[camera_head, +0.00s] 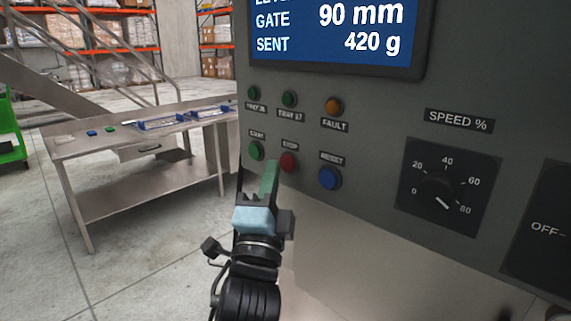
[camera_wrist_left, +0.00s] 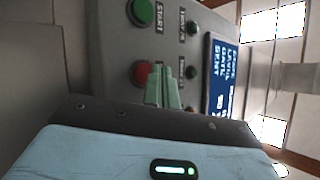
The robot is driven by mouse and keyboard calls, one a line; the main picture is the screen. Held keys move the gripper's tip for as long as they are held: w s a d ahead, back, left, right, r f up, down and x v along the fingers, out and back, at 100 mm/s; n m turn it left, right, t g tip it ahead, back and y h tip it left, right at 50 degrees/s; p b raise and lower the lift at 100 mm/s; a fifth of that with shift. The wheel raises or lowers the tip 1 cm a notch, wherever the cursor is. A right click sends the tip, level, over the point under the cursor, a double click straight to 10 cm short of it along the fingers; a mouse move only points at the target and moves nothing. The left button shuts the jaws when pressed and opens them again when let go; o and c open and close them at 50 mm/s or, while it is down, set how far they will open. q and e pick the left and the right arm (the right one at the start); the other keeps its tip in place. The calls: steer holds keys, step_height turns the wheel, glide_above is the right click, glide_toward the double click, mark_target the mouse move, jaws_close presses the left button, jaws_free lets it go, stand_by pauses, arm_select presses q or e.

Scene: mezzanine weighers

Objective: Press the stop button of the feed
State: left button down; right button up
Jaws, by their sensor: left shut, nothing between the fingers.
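The red stop button (camera_head: 289,162) sits on the grey control panel between the green start button (camera_head: 256,150) and the blue reset button (camera_head: 329,178). My left gripper (camera_head: 271,172) is shut and empty, with its green fingers just in front of the panel, slightly left of and below the stop button in the head view. In the left wrist view the red stop button (camera_wrist_left: 142,74) shows partly behind the closed fingertips (camera_wrist_left: 163,72). Whether the fingertips touch the button cannot be told. My right gripper is not in view.
The panel also has a display (camera_head: 335,30) reading gate 90 mm and sent 420 g, an orange fault lamp (camera_head: 333,106), and a speed dial (camera_head: 440,192). A steel table (camera_head: 150,150) with blue trays stands left behind. Open floor (camera_head: 150,255) lies at lower left.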

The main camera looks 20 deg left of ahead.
arm_select(q)
steer(key=shift+w, duration=0.15)
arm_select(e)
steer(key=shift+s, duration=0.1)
arm_select(q)
steer(key=shift+w+d, duration=0.15)
steer(key=shift+w, duration=0.15)
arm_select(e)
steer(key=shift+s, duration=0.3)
arm_select(q)
steer(key=shift+w, duration=0.15)
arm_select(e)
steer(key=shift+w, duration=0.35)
arm_select(q)
steer(key=shift+w+d, duration=0.1)
steer(key=shift+w, duration=0.05)
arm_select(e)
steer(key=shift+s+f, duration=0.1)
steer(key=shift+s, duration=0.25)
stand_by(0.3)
arm_select(q)
steer(key=shift+s+a+p, duration=0.25)
steer(key=shift+s+p, duration=0.1)
steer(key=shift+s, duration=0.35)
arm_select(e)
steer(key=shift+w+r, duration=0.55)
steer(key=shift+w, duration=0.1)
